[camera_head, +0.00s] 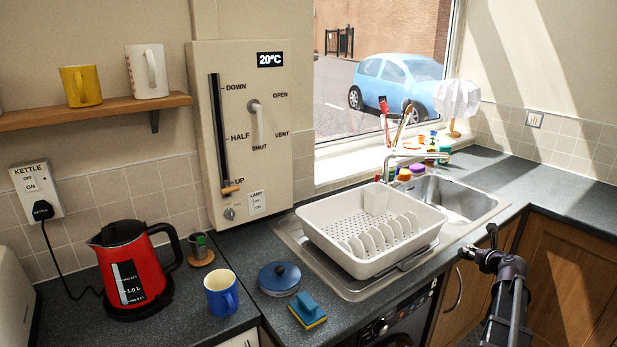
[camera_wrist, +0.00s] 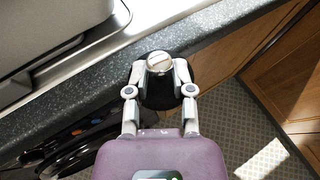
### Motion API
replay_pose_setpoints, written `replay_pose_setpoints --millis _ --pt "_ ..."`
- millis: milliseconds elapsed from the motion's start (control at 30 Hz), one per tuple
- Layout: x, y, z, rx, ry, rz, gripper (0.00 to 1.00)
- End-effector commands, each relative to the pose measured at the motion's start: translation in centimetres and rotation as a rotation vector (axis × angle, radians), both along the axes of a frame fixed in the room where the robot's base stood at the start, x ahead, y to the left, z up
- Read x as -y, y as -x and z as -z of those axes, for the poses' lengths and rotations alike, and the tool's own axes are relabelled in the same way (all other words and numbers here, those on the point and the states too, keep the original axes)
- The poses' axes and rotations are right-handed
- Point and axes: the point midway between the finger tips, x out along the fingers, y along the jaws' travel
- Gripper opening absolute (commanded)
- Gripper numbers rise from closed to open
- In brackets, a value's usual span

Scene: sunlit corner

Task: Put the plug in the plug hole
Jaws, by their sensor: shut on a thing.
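My gripper (camera_head: 478,254) is in front of the counter's edge, to the right of and below the sink in the head view. In the wrist view my gripper (camera_wrist: 160,70) has both fingers closed on the plug (camera_wrist: 159,97), a dark round piece with a pale metal knob on top. The plug is held beyond the counter edge, over the cabinet front and floor. The sink basin (camera_head: 481,207) is steel, set in the counter behind the gripper. I cannot make out the plug hole; the basin's bottom is mostly hidden by its front rim and the dish rack.
A white dish rack (camera_head: 322,246) stands on the drainer left of the basin. The tap (camera_head: 398,155) rises behind it, near several coloured items. A blue-lidded pot (camera_head: 279,277), sponge (camera_head: 307,309), blue mug (camera_head: 221,293) and red kettle (camera_head: 131,268) are left. The right counter (camera_head: 560,185) is clear.

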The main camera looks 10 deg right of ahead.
Motion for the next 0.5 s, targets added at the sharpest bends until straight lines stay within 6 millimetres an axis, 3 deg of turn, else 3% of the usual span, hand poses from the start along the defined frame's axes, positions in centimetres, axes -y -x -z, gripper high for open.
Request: replay_pose_setpoints --millis 500 --pt "0.0 0.0 -6.1 0.000 0.000 0.000 0.00"
